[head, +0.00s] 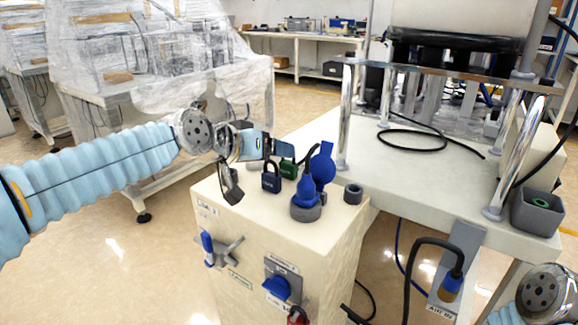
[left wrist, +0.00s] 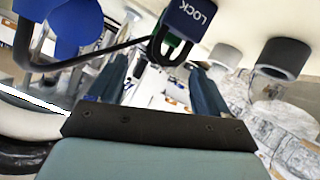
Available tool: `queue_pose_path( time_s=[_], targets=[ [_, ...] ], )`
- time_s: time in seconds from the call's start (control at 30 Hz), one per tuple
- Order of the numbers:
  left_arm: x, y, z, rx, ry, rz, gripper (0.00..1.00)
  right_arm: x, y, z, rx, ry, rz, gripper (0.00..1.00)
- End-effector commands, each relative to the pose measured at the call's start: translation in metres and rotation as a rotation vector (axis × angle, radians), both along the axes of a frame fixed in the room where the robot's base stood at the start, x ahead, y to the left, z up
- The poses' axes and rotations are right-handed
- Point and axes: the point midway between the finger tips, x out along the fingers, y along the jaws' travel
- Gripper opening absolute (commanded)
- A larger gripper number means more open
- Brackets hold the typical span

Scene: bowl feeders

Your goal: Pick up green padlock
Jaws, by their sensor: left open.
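The green padlock (head: 288,169) stands on top of the cream cabinet, just behind and right of a blue padlock (head: 271,182). In the left wrist view the blue padlock (left wrist: 192,18), marked LOCK, hangs into the top of the picture. A dark green edge of the green padlock (left wrist: 171,40) shows beside it, mostly hidden. My left gripper (head: 256,166) is open and empty, above the cabinet's left edge, beside the padlocks. Its two fingers (left wrist: 160,72) are spread apart in the left wrist view. My right gripper's fingers are out of the picture.
A blue plug in a grey socket (head: 306,212) stands right of the padlocks, with a black cable. A small grey ring (head: 353,194) is at the cabinet's right edge. A feeder table (head: 430,170) with metal posts stands to the right. Handles stick out of the cabinet front (head: 235,255).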

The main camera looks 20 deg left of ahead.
Motion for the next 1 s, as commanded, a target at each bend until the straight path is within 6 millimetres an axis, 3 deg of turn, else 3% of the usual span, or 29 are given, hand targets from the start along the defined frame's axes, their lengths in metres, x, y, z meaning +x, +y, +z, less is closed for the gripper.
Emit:
queue_pose_path(
  time_s=[0.27,0.4,0.67,1.0],
  targets=[
    [0.024,-0.009,-0.028,0.002,0.003,-0.002,0.77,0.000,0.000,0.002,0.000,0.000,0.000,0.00],
    [0.038,-0.014,-0.034,0.001,0.001,-0.001,0.77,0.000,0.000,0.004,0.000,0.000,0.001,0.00],
    [0.039,-0.015,-0.035,0.000,-0.001,0.001,0.76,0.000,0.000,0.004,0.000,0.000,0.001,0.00],
    [0.039,-0.015,-0.036,0.001,0.001,0.000,0.24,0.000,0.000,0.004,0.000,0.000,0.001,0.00]
  ],
)
